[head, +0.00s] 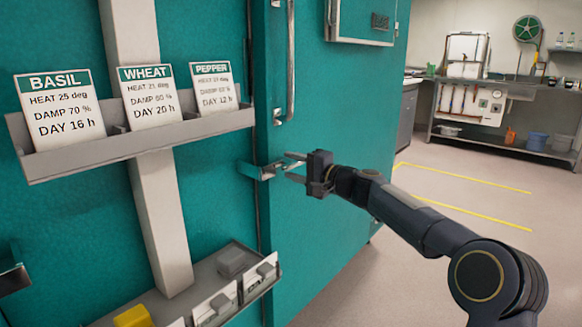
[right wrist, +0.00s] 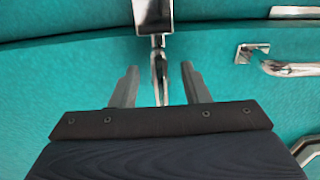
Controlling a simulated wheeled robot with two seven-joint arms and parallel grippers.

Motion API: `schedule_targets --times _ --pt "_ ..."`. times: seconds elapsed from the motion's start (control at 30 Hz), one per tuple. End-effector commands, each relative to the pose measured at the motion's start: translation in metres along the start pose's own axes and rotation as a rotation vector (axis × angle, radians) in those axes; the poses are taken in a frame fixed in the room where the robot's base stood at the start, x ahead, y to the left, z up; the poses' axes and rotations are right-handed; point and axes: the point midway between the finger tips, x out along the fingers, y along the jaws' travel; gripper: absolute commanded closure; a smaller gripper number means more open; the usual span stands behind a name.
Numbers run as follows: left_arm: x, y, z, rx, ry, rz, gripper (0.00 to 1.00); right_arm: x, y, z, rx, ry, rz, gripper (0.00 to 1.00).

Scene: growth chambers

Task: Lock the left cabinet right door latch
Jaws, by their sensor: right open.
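The metal door latch (head: 256,171) is at the vertical seam of the teal cabinet, below the long door handle (head: 290,62). It also shows in the right wrist view (right wrist: 154,14), with its narrow lever (right wrist: 159,75) pointing down toward the gripper. My right gripper (head: 293,167) is open at the latch. In the wrist view its two fingers (right wrist: 157,88) stand on either side of the lever, with gaps on both sides. Whether either finger touches it cannot be told. The teal door (head: 330,120) appears flush at the seam. My left gripper is not recognisable in view.
A grey rack with the BASIL (head: 59,108), WHEAT (head: 149,98) and PEPPER (head: 214,88) cards juts out left of the seam. A lower shelf (head: 205,275) holds small boxes and a yellow item (head: 133,317). Open floor (head: 450,230) lies to the right, before a workbench (head: 500,140).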

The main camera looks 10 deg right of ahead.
Motion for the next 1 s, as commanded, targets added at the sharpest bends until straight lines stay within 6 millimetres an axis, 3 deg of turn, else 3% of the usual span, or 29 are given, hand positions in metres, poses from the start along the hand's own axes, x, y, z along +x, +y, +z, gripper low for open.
schedule_targets --times 0.33,0.8,0.87,1.0 --pt "0.002 -0.001 0.001 0.0 0.0 0.0 0.64 -0.057 0.0 -0.001 0.0 0.002 0.001 0.58" --pt "0.002 -0.001 0.001 0.0 0.0 0.0 0.64 -0.068 0.0 0.003 -0.006 -0.003 0.006 0.58" --pt "0.002 -0.001 0.001 0.0 0.0 0.0 0.64 -0.072 -0.001 0.011 -0.027 -0.014 0.022 0.58" --pt "0.002 -0.001 0.001 0.0 0.0 0.0 0.64 -0.102 0.003 0.062 -0.153 -0.08 0.142 0.58"
